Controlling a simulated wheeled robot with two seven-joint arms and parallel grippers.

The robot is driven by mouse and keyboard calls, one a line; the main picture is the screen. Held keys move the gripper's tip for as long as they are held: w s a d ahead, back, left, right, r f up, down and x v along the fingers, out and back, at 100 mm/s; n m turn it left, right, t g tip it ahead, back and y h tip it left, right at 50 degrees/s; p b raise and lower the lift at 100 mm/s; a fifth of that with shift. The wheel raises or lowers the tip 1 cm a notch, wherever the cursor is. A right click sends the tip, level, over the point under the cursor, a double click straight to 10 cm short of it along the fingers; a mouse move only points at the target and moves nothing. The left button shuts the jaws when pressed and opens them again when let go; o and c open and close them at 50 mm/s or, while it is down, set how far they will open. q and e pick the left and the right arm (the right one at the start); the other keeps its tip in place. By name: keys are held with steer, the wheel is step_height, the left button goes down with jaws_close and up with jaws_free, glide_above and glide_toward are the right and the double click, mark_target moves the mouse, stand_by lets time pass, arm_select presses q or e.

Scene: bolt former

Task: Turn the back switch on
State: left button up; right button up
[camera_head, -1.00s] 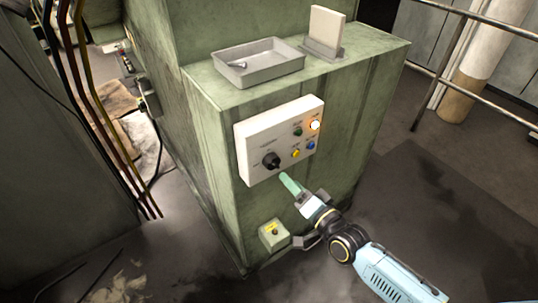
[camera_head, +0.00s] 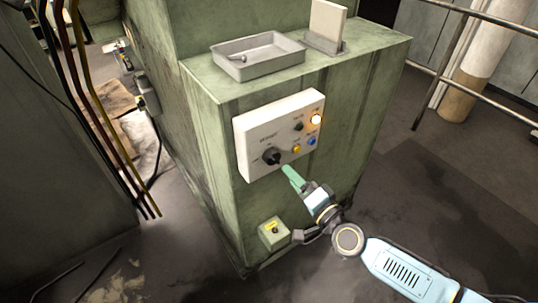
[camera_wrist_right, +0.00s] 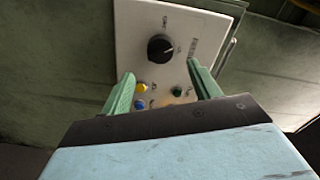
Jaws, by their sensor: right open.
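A white control panel (camera_head: 256,137) on the front of the green machine carries a black rotary switch (camera_head: 272,156) at its lower left. The switch also shows in the right wrist view (camera_wrist_right: 160,47), ahead of my fingers and between their lines. My right gripper (camera_head: 289,173) has green fingers and is just below and to the right of the switch in the head view, apart from it. In the wrist view the gripper (camera_wrist_right: 160,82) is open and empty. Which switch is the back one I cannot tell. My left gripper is not in view.
The panel also has a lit lamp (camera_head: 315,119) and several coloured buttons. A small box with a yellow top (camera_head: 273,232) sits low on the machine. A grey tray (camera_head: 258,70) lies on top. A metal railing (camera_head: 450,60) runs at right.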

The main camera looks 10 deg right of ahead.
mark_target(276, 161)
steer(key=shift+n, duration=0.4)
steer(key=x, duration=0.8)
steer(key=shift+w+a+b, duration=0.1)
steer(key=shift+w+b, duration=0.05)
steer(key=shift+b, duration=0.2)
steer(key=shift+n+p, duration=0.35)
steer(key=shift+n, duration=0.65)
steer(key=n, duration=0.1)
steer(key=n+p, duration=0.1)
steer(key=shift+s+r+n, duration=0.15)
steer(key=shift+s+n, duration=0.05)
steer(key=shift+n, duration=0.1)
steer(key=shift+n+p, duration=0.5)
steer(key=shift+n, duration=0.6)
